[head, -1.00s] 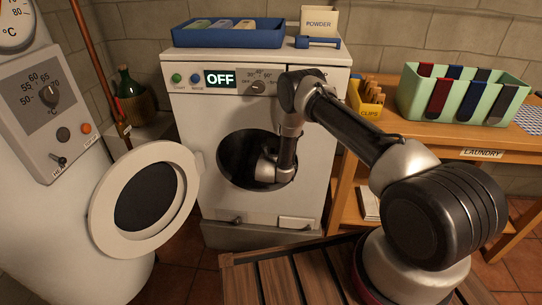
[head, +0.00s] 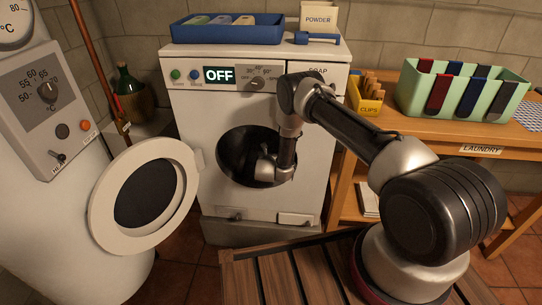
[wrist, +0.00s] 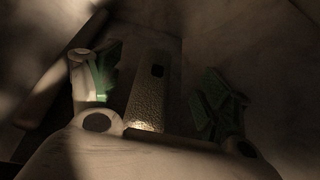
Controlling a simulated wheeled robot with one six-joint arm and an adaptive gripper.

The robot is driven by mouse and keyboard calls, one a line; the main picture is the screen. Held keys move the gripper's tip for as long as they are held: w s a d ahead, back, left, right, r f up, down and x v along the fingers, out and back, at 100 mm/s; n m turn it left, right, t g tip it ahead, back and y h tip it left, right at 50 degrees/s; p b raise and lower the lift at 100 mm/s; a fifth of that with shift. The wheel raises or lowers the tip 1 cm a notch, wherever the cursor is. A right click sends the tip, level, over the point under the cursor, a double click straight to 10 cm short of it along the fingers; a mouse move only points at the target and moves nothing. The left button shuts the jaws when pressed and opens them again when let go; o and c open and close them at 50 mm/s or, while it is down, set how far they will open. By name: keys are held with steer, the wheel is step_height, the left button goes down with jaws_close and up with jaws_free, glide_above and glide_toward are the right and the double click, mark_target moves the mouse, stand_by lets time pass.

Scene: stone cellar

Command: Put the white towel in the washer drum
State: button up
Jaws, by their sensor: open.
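The white washer (head: 190,125) stands at the middle in the head view, its round door (head: 183,215) swung open to the left. My arm reaches through the opening, and my gripper is inside the dark drum (head: 237,150). In the wrist view my gripper (wrist: 158,88) is open, its two green-padded fingers wide apart. A textured bar with a dark square mark shows between them; I cannot tell what it is. Pale, shadowed surfaces lie around the fingers. I cannot make out the white towel for certain in either view.
A blue tray (head: 190,35) and a powder box (head: 319,18) sit on the washer. A wooden table (head: 455,135) at right bears a clips box (head: 369,108) and a green divided bin (head: 415,97). A white boiler (head: 50,215) stands at left. A slatted wooden surface (head: 285,280) is in front.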

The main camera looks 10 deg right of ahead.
steer(key=shift+s, duration=0.1)
steer(key=v, duration=1.1)
steer(key=shift+s+a+r, duration=0.2)
steer(key=shift+s, duration=0.1)
